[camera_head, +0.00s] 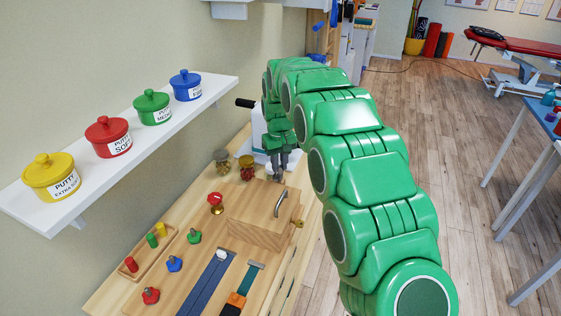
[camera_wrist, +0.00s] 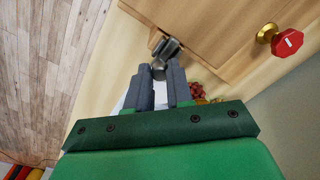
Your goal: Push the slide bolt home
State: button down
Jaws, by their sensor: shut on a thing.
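The slide bolt (camera_wrist: 166,46) shows in the wrist view as a small grey metal piece at the edge of the wooden box (camera_wrist: 190,22). My gripper (camera_wrist: 159,72) has its two grey fingers shut on the bolt's rounded knob. In the head view my gripper (camera_head: 277,174) points down at the far edge of the wooden box (camera_head: 258,222). There the fingers mostly hide the bolt, and I cannot tell how far it is slid.
A curved metal handle (camera_head: 281,203) and a brass key-like piece (camera_head: 297,223) are on the box. A red knob (camera_head: 215,200) stands left of it. A shelf (camera_head: 214,93) with putty pots hangs at left.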

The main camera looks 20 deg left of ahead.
aim_at(277, 178)
jog(key=shift+s+f, duration=0.1)
jog(key=shift+s, duration=1.1)
jog(key=c, duration=1)
grip_release()
jog(key=shift+r, duration=0.7)
notch_tip(277, 178, up, 7)
jog(key=shift+f, duration=0.2)
